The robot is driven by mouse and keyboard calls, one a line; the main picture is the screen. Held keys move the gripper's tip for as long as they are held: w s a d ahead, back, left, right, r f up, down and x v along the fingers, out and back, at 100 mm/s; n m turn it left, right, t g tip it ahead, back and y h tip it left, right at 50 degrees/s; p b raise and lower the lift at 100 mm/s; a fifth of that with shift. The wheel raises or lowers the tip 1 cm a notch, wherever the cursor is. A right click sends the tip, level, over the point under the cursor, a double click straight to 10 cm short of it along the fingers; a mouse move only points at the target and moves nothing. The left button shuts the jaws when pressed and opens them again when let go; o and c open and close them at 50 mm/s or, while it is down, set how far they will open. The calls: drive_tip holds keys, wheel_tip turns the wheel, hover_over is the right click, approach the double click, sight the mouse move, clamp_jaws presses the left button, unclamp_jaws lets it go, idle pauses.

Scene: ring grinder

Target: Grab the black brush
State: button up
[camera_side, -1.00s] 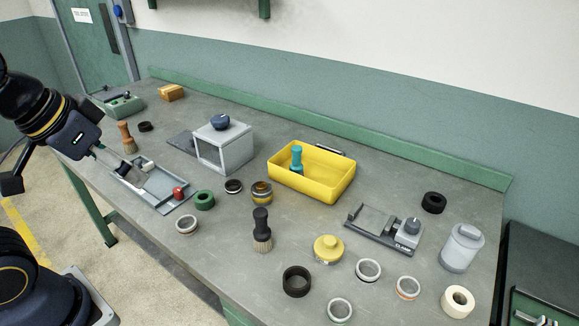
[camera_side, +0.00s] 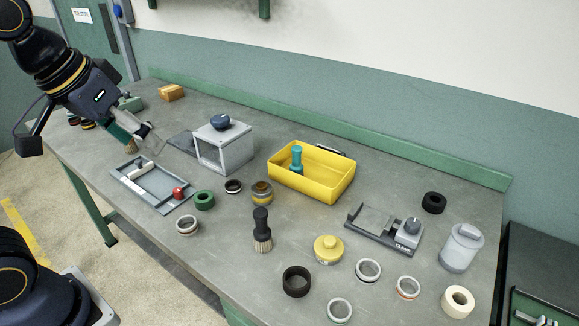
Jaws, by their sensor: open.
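The black brush (camera_side: 261,228) stands upright on the bench, bristles down, with a black handle and pale bristles. It is near the middle of the front part of the bench. My gripper (camera_side: 156,144) is open and empty at the upper left, above the bench and well apart from the black brush. It is near the grey tray fixture and the grey box. Part of the brown brush (camera_side: 130,146) shows behind my gripper; its handle is hidden.
A grey fixture (camera_side: 128,176) with a red knob, a grey box (camera_side: 230,153) and a yellow bin (camera_side: 318,192) holding a teal brush (camera_side: 297,160) stand on the bench. A green ring (camera_side: 204,200), a black ring (camera_side: 296,281) and a yellow-topped part (camera_side: 328,249) surround the black brush.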

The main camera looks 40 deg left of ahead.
drive_tip(key=w+d+g, duration=0.2)
drive_tip(key=w+d, duration=0.1)
drive_tip(key=w, duration=0.4)
drive_tip(key=m+g, duration=0.1)
drive_tip(key=g, duration=0.2)
hover_over(258, 214)
wheel_tip(258, 214, down, 11)
wheel_tip(258, 214, down, 11)
drive_tip(key=shift+r, duration=0.2)
drive_tip(key=f, duration=0.5)
drive_tip(key=shift+w+f, duration=0.3)
drive_tip(key=shift+w, duration=0.1)
drive_tip(key=shift+c, duration=0.3)
clamp_jaws()
